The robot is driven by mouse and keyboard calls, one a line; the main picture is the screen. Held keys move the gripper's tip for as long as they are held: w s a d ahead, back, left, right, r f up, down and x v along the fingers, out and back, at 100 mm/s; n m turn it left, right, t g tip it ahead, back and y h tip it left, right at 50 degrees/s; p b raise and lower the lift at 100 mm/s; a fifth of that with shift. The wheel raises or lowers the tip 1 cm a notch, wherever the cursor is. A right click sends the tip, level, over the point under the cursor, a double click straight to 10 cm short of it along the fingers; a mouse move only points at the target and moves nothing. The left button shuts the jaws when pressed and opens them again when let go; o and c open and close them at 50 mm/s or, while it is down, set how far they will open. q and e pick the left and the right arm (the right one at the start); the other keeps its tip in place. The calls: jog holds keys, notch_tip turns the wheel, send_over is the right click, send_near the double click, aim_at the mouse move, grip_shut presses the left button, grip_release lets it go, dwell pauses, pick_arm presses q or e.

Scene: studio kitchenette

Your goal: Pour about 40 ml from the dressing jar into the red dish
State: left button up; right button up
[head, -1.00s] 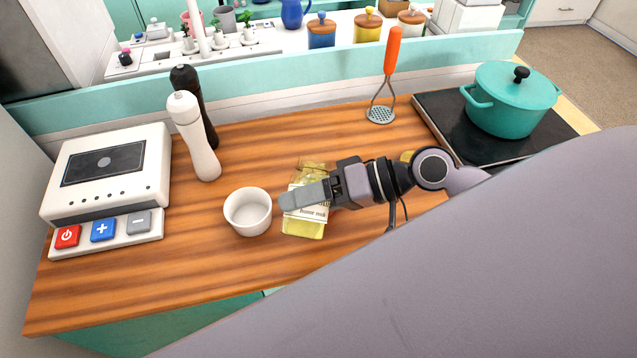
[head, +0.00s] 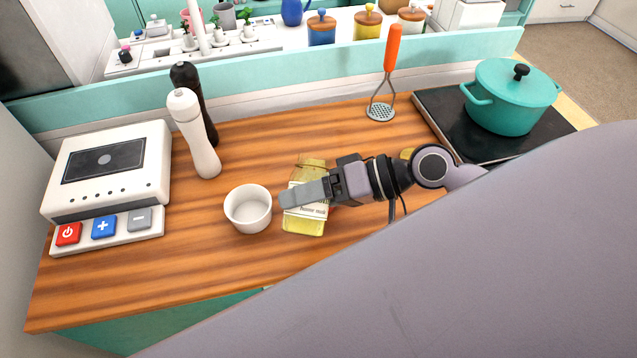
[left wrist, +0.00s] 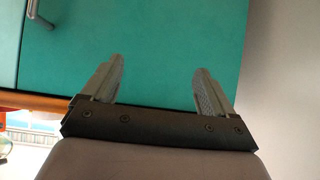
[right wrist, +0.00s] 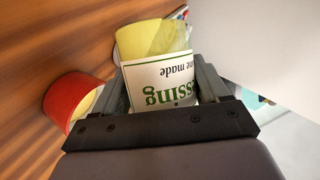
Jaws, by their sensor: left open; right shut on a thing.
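My right gripper (head: 300,197) is shut on the dressing jar (head: 305,222), a glass jar with yellow contents and a white "home made" label. The right wrist view shows the jar (right wrist: 155,38) between the fingers (right wrist: 162,92), label upside down in the picture. I cannot tell the jar's exact tilt. The red dish (right wrist: 64,100), pale yellow inside, stands on the wood left of the jar in that view. My left gripper (left wrist: 158,85) is open and empty in front of a teal cabinet door.
A white bowl (head: 248,212) stands just left of the jar. Salt and pepper mills (head: 195,140) and a white appliance (head: 108,165) stand further left. A masher (head: 381,110) and a teal pot (head: 510,98) on the hob are at right. The counter's front left is clear.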

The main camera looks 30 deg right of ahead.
jog(key=shift+r+n+p, duration=0.3)
jog(key=shift+p, duration=0.1)
jog(key=shift+w+d+t+h, duration=0.1)
jog(key=shift+t+h, duration=0.2)
jog(key=shift+h, duration=0.1)
jog(key=shift+r+n+t+h+p, duration=0.25)
jog(key=shift+n+t+h+p, duration=0.3)
jog(key=shift+n+p, duration=0.45)
jog(key=shift+s+f+n+t+h, duration=0.1)
jog(key=shift+f+n+t+h, duration=0.1)
jog(key=shift+f, duration=0.25)
jog(key=shift+s+f+n+t+h, duration=0.1)
jog(key=shift+f+n+t, duration=0.1)
jog(key=shift+f, duration=0.2)
jog(key=shift+s+a+f+n+t+h, duration=0.15)
jog(key=shift+s+a+n+t+h, duration=0.2)
jog(key=shift+n, duration=0.25)
jog(key=shift+s+a+f+n+t+h, duration=0.1)
jog(key=shift+s+a+n+t+h, duration=0.1)
jog(key=shift+n+t, duration=0.3)
jog(key=shift+s+a+f+n+t+h+b, duration=0.15)
jog(key=shift+f+n+t+h+b, duration=0.3)
jog(key=shift+f+n, duration=0.4)
jog(key=shift+f, duration=0.1)
